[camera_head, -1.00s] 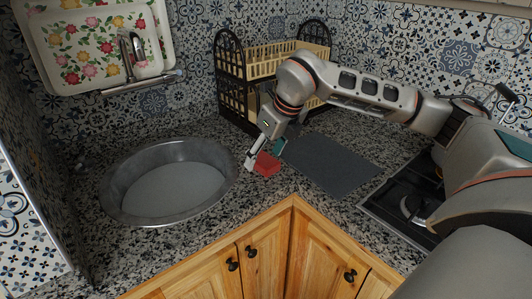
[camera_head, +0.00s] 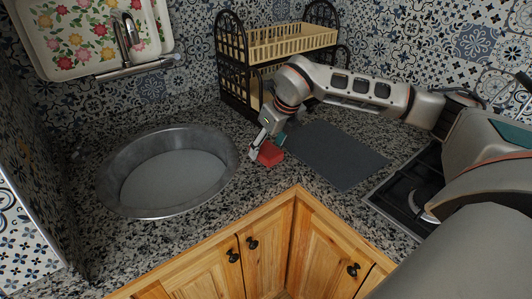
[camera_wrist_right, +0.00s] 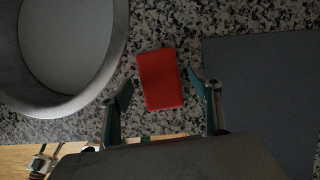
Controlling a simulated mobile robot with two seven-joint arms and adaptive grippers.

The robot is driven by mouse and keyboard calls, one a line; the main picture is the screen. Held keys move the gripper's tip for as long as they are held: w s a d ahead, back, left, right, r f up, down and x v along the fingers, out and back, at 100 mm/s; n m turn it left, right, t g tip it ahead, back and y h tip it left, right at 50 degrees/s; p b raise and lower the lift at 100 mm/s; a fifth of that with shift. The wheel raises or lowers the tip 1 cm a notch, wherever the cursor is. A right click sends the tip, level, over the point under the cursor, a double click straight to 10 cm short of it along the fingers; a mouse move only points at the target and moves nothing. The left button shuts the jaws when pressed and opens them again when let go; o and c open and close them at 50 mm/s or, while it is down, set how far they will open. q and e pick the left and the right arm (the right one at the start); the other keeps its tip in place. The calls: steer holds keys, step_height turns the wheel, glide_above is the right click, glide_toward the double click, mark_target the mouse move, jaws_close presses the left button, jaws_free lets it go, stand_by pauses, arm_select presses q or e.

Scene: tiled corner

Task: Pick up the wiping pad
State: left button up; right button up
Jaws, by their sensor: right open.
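The wiping pad (camera_head: 270,154) is a small red block lying on the speckled granite counter, between the round metal sink and the grey mat. It shows whole in the right wrist view (camera_wrist_right: 160,79), just beyond and between the two fingers. My right gripper (camera_head: 267,148) is right at the pad in the head view, with its fingers pointing down. In the wrist view my right gripper (camera_wrist_right: 162,90) is open, one finger on each side of the pad with gaps showing. Whether its fingers reach down to the pad's height is unclear.
The round metal sink (camera_head: 112,191) is left of the pad. A dark grey mat (camera_head: 335,155) lies to its right, with a black stove (camera_head: 408,190) farther right. A two-tier rack (camera_head: 232,75) stands behind. The counter's wooden front edge (camera_head: 297,190) is near.

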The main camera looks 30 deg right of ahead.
steer(key=shift+f, duration=0.4)
stand_by(0.5)
steer(key=c, duration=1)
